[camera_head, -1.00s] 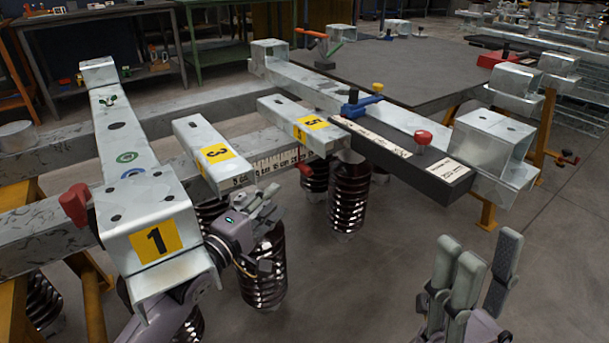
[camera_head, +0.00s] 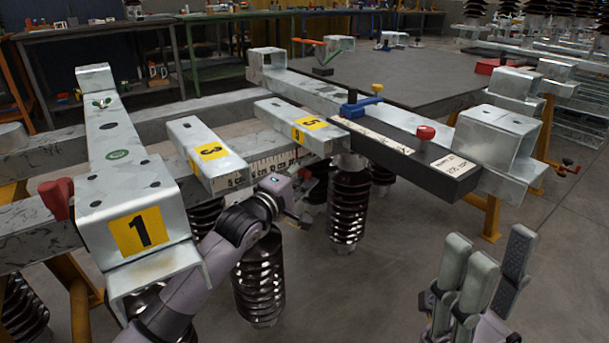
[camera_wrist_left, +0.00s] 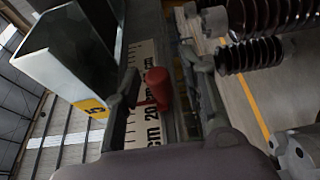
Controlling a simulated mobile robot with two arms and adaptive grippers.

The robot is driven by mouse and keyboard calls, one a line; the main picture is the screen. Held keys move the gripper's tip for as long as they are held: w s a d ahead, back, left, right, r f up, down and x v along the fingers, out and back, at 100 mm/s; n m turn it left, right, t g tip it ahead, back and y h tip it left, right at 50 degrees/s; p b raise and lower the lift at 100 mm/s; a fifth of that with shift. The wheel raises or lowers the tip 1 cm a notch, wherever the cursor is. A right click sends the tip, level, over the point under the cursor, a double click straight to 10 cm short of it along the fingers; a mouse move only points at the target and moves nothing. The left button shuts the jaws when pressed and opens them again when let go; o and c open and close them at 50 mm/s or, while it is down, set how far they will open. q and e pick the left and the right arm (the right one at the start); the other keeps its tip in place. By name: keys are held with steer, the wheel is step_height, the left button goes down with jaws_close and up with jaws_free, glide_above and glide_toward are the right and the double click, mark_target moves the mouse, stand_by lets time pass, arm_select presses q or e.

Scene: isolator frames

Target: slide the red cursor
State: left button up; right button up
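The red cursor (camera_wrist_left: 157,88) is a small red cylinder on a white scale (camera_wrist_left: 143,120) marked in cm, near the 20 mark in the left wrist view. My left gripper (camera_wrist_left: 165,85) has its fingers apart on either side of the cursor, with a visible gap on the right; contact on the left cannot be told. In the head view, my left gripper (camera_head: 302,200) is in front of the scale (camera_head: 270,165), and only a little of the red cursor (camera_head: 305,173) shows. My right gripper (camera_head: 490,260) is open and empty at the lower right.
Metal channels labelled 1 (camera_head: 140,232), 3 (camera_head: 212,150) and 5 (camera_head: 312,122) surround the scale. Dark ribbed insulators (camera_head: 348,205) stand below. A red handle (camera_head: 57,198) is at far left.

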arm_select(q)
steer(key=shift+c, duration=0.6)
jaws_close()
steer(key=shift+a, duration=0.1)
